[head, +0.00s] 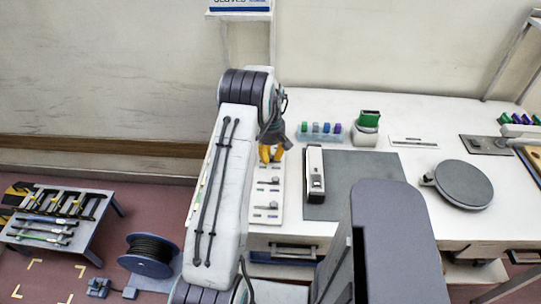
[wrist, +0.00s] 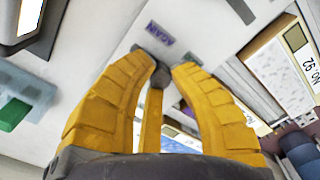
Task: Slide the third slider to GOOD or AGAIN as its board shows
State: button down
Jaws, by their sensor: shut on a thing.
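My gripper (head: 270,153), with yellow fingers, is over the far end of a white slider panel (head: 279,215). In the wrist view my gripper (wrist: 162,72) is shut on a dark slider knob (wrist: 156,76). A purple AGAIN label (wrist: 160,33) lies just beyond the fingertips. Two more sliders show nearer in the head view, one (head: 270,182) behind the other (head: 270,206). The board for the held slider cannot be made out, and the GOOD label there is hidden.
A pale blue rack with coloured blocks (head: 320,131) stands beyond the panel. A black-and-white device (head: 316,175) stands close to its right, on a grey mat (head: 355,172). A white holder with a green block (head: 367,127) is behind the mat.

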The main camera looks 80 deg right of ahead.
jog(key=s+b, duration=0.1)
jog(key=s, duration=0.1)
jog(key=shift+s+f, duration=0.15)
jog(key=shift+s, duration=0.15)
jog(key=c, duration=1.1)
grip_release()
jog(key=shift+d+r, duration=0.1)
jog(key=shift+r, duration=0.1)
notch_tip(320, 180, up, 12)
jog(key=shift+f, duration=0.1)
